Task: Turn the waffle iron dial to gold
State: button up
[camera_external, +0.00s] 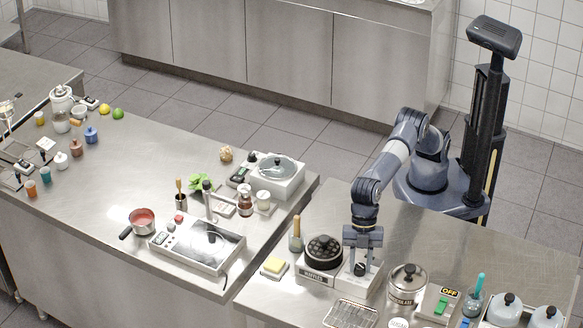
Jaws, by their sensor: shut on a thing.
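The waffle iron (318,276) stands on the front right counter, a pale box with a label reading "WAFFLES" and a black round grid plate on top. Its dial (360,269) is a small dark knob on the pale right part. My gripper (361,262) reaches down from above and is shut on the dial. The fingers partly cover the dial. The dial's marks, the gold setting and where the pointer stands are too small to tell.
A wire rack (351,314) lies in front, and a glass jar (407,287) stands close to the right. A green switch box marked OFF (441,303) is farther right. The counter behind is clear.

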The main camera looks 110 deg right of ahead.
jog(key=shift+r, duration=0.1)
jog(key=m+p, duration=0.2)
jog(key=m+t+p, duration=0.1)
jog(key=p, duration=0.1)
jog(key=shift+s+a+r+m+h, duration=0.1)
jog(key=shift+r+m+h, duration=0.1)
jog(key=shift+m+h, duration=0.2)
jog(key=m+t+h+p, duration=0.1)
jog(key=m+p, duration=0.2)
jog(key=m, duration=0.1)
jog(key=shift+a+m, duration=0.1)
jog(key=shift+m, duration=0.2)
jog(key=m+h+p, duration=0.1)
jog(key=m+p, duration=0.1)
jog(key=m+h+p, duration=0.1)
jog(key=m+p, duration=0.1)
jog(key=m, duration=0.1)
jog(key=shift+a+f+t, duration=0.1)
jog(key=shift+a+t, duration=0.05)
jog(key=shift+t, duration=0.25)
jog(key=shift+f+m+h+p, duration=0.1)
jog(key=shift+m+h+p, duration=1)
jog(key=shift+m, duration=1)
jog(key=o, duration=1)
jog(key=shift+g, duration=0.3)
